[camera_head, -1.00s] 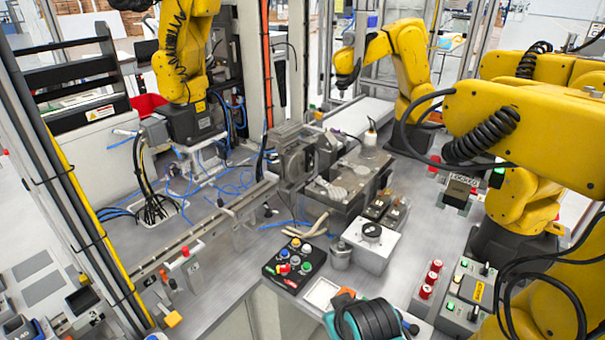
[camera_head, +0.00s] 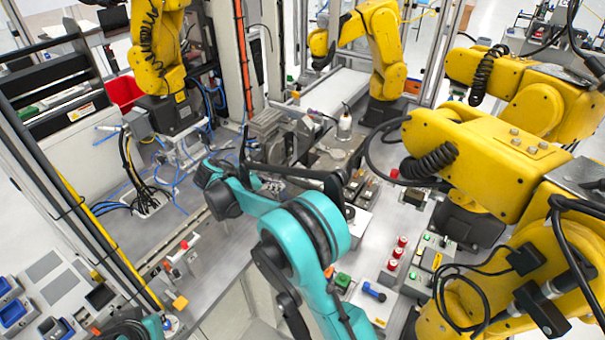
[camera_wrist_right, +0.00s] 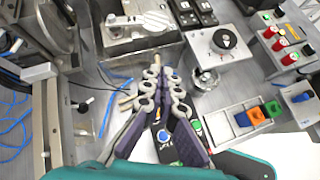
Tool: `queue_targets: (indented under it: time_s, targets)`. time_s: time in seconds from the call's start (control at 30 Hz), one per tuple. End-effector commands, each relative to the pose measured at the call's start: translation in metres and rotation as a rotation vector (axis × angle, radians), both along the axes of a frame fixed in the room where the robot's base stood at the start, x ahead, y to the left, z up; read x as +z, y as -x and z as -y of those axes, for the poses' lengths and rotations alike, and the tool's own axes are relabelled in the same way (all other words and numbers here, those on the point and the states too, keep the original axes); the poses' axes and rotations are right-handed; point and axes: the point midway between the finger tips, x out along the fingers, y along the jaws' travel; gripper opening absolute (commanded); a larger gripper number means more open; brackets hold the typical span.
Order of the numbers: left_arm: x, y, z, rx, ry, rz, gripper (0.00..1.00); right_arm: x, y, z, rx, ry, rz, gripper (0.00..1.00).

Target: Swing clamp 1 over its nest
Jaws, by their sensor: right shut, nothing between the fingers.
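A grey metal fixture block (camera_wrist_right: 160,42) carries a silver flat part (camera_wrist_right: 138,24) with a rounded end at the top of the wrist view. The block also shows in the head view (camera_head: 333,160), partly behind my right arm. I cannot tell which part is clamp 1 or its nest. My right gripper (camera_wrist_right: 164,78) has grey ribbed fingers with purple pads. It is shut and empty, in front of the block and seemingly apart from it. In the head view my right gripper (camera_head: 272,187) is small and partly hidden by its arm.
A white box with a dial (camera_wrist_right: 222,42) stands right of the gripper. A tray with coloured blocks (camera_wrist_right: 240,116) lies nearer. A button panel (camera_wrist_right: 168,148) shows below the fingers. A ball-ended lever (camera_wrist_right: 84,104) is at left. Yellow robot arms (camera_head: 480,145) stand at the right.

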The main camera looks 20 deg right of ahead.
Motion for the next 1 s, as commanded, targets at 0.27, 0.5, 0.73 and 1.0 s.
queue_targets:
  time_s: [0.27,0.5,0.73,1.0]
  targets:
    - [0.014,0.000,0.000,0.000,0.000,0.000,0.00,-0.011,-0.018,-0.010,0.059,0.120,-0.107,0.00]
    - [0.010,0.000,0.000,0.000,0.000,0.000,0.00,-0.031,-0.026,0.016,0.057,0.121,-0.107,0.00]
    - [0.005,0.000,0.000,0.000,0.000,0.000,0.00,-0.058,-0.038,0.057,0.056,0.120,-0.106,0.00]
    - [0.002,0.000,0.000,0.000,0.000,0.000,0.00,-0.068,-0.049,0.096,0.058,0.120,-0.106,0.00]
